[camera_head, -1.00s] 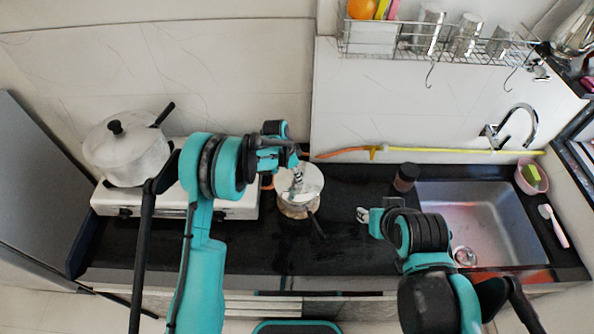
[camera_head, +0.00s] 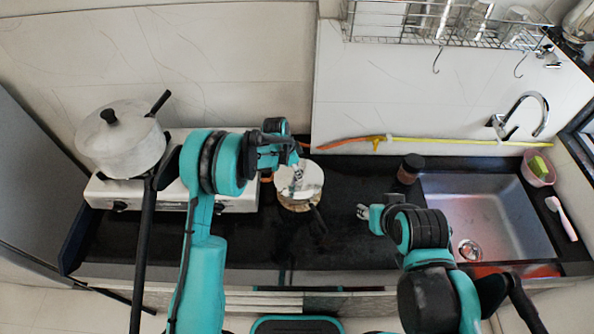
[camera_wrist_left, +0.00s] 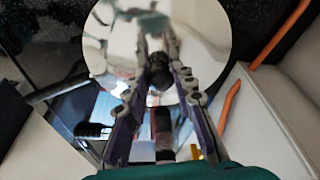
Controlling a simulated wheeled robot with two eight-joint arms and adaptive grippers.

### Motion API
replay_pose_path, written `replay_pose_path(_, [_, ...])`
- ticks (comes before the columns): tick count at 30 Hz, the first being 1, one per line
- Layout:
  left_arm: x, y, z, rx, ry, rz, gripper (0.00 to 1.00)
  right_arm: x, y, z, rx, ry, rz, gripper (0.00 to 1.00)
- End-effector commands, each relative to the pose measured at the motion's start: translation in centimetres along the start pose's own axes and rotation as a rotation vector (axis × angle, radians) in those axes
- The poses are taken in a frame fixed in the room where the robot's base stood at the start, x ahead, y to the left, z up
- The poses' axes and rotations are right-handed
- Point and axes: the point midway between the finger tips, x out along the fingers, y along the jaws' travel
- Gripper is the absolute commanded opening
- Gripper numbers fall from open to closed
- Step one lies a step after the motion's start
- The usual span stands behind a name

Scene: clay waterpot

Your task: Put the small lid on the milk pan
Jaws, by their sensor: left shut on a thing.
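The small lid (camera_head: 312,178) is a shiny, mirror-like disc with a dark knob. My left gripper (camera_head: 298,176) is shut on the knob, which shows between its fingers in the left wrist view (camera_wrist_left: 158,76). The lid lies over the milk pan (camera_head: 299,205), a small metal pan on the dark counter, and hides most of its top. The pan's dark handle (camera_head: 318,218) points toward the front right. I cannot tell whether the lid touches the rim. My right gripper (camera_head: 363,212) is over the counter, right of the pan; its fingers are too small to read.
A large lidded pot (camera_head: 122,145) stands on the white stove (camera_head: 240,200) at the left. A brown jar (camera_head: 409,169) stands at the back beside the sink (camera_head: 485,225). A wire rack (camera_head: 440,28) hangs on the wall. The counter (camera_head: 345,235) around the right gripper is clear.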

Motion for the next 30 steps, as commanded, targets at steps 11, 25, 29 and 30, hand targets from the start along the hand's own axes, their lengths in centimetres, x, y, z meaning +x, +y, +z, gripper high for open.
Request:
replay_pose_path(11, [0.69, -0.09, 0.15, 0.0, 0.0, 0.001, 0.0, 0.5, 0.0, 0.37, 0.0, 0.0, 0.0, 0.4])
replay_pose_path(25, [0.89, -0.06, 0.22, 0.0, -0.001, 0.001, 0.0, 0.84, 0.0, 0.61, 0.0, 0.0, 0.0, 0.4])
replay_pose_path(29, [0.99, -0.06, 0.25, 0.0, -0.001, 0.002, 0.0, 0.96, 0.0, 0.7, 0.0, 0.0, 0.0, 0.4])
replay_pose_path(30, [1.02, -0.06, 0.26, 0.0, -0.001, 0.002, 0.0, 0.99, 0.0, 0.72, 0.0, 0.0, 0.0, 0.4])
